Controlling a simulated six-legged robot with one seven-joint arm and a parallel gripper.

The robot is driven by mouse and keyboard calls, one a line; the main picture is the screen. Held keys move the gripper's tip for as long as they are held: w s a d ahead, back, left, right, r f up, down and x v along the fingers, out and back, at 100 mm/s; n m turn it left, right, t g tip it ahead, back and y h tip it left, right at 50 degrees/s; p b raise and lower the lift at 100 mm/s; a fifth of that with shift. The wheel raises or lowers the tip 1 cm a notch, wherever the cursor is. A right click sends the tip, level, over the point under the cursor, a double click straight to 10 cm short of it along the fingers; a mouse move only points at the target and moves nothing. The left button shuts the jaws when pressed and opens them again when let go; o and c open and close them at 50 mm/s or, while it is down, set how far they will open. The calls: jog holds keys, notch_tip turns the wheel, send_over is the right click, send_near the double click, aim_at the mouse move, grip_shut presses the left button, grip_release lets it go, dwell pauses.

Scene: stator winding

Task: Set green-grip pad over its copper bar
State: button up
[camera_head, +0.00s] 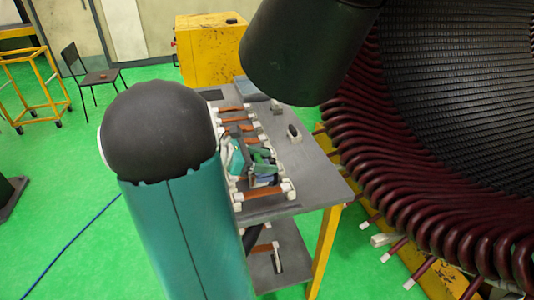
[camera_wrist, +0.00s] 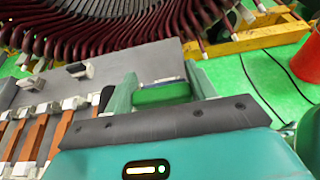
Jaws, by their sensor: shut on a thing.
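My gripper (camera_wrist: 163,84) is shut on the green-grip pad (camera_wrist: 161,95), which sits between its two green fingers in the wrist view. Only the pad's green side and a thin grey-purple top part show there. In the head view my gripper (camera_head: 262,166) is low over the near end of the grey table, partly hidden by my arm. Several copper bars with white end blocks lie in a row; the nearest copper bar (camera_head: 263,193) shows just in front of the gripper. Other copper bars (camera_wrist: 60,136) show left of the pad in the wrist view. I cannot tell which bar belongs to the pad.
The grey table (camera_head: 318,178) has free room to the right of the bars. A white block with a dark top (camera_head: 294,133) stands there. The large stator with dark red coils (camera_head: 420,190) stands close on the right. A yellow cabinet (camera_head: 208,50) is behind.

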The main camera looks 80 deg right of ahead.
jog(key=shift+w+d+f, duration=0.1)
jog(key=shift+d+f, duration=0.05)
jog(key=shift+f, duration=3.85)
jog(key=o, duration=1.1)
jog(key=v, duration=1.3)
jog(key=shift+w+r, duration=0.2)
jog(key=shift+w, duration=0.05)
